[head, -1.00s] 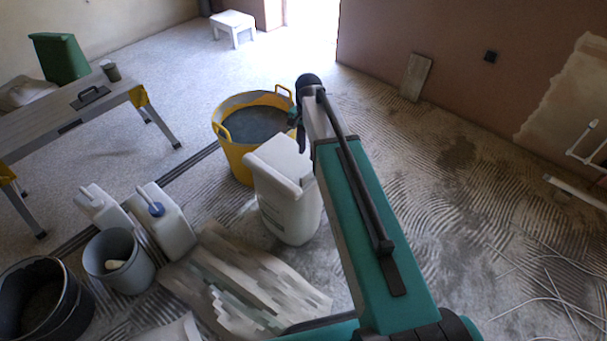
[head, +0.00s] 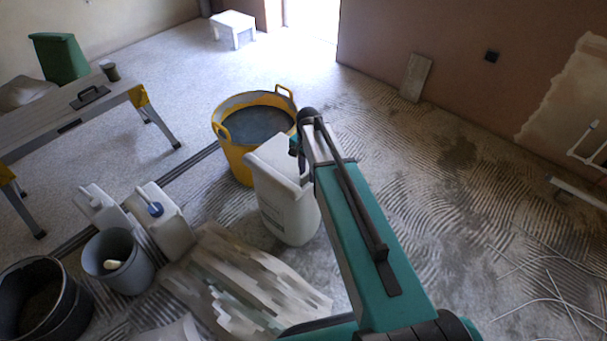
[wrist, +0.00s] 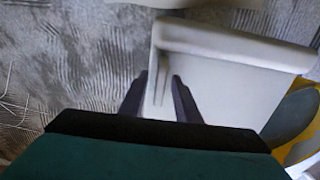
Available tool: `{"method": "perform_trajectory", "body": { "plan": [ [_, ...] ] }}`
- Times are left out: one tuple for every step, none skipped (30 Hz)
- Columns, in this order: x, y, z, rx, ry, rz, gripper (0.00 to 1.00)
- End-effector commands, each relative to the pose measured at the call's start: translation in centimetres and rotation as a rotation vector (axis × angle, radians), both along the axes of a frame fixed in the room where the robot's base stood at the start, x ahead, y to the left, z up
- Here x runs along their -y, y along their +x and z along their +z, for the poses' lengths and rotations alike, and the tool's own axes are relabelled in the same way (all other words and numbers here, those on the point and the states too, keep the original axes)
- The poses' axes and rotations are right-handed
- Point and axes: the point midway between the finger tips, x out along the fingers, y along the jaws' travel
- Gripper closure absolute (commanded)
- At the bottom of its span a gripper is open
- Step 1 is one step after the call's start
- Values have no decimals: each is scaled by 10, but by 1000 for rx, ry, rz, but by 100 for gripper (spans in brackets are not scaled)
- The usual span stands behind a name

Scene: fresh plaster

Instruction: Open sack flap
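The white sack (head: 287,205) stands upright on the floor in the middle of the head view, with its flap (head: 278,155) lying over the top. In the wrist view the sack (wrist: 205,95) fills the right middle, and its flap (wrist: 235,42) shows as a pale band along its upper part. My gripper (wrist: 157,78) has its two dark fingers apart, over the left edge of the sack. A thin dark streak shows between the fingertips. I cannot tell whether the fingers touch the sack. In the head view my gripper is mostly hidden behind my wrist, beside the sack's top.
A yellow tub (head: 236,160) of grey mix stands just behind the sack. White jugs (head: 162,222), a grey bucket (head: 118,262), a black bucket (head: 40,300) and a pile of pale strips (head: 245,285) lie left and in front. The combed floor (head: 440,190) at right is mostly clear.

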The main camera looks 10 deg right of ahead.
Motion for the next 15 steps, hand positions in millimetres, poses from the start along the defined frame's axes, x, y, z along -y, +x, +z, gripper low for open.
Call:
{"method": "perform_trajectory", "body": {
  "plan": [
    [0,0,-2,0,0,0,70],
    [0,0,-3,0,0,0,70],
    [0,0,-4,0,0,0,70],
    [0,0,-4,0,0,0,70],
    [0,0,-5,1,0,0,70],
    [0,0,-5,1,0,0,70],
    [0,0,-5,1,0,0,70],
    [0,0,-5,1,0,0,70],
    [0,0,-5,1,0,0,70],
    [0,0,-5,1,1,0,70],
    [0,0,-5,1,0,0,70],
    [0,0,-5,1,1,0,72],
    [0,0,-5,1,1,0,77],
    [0,0,-5,1,1,0,82],
    [0,0,-5,1,1,0,89]
  ]
}}
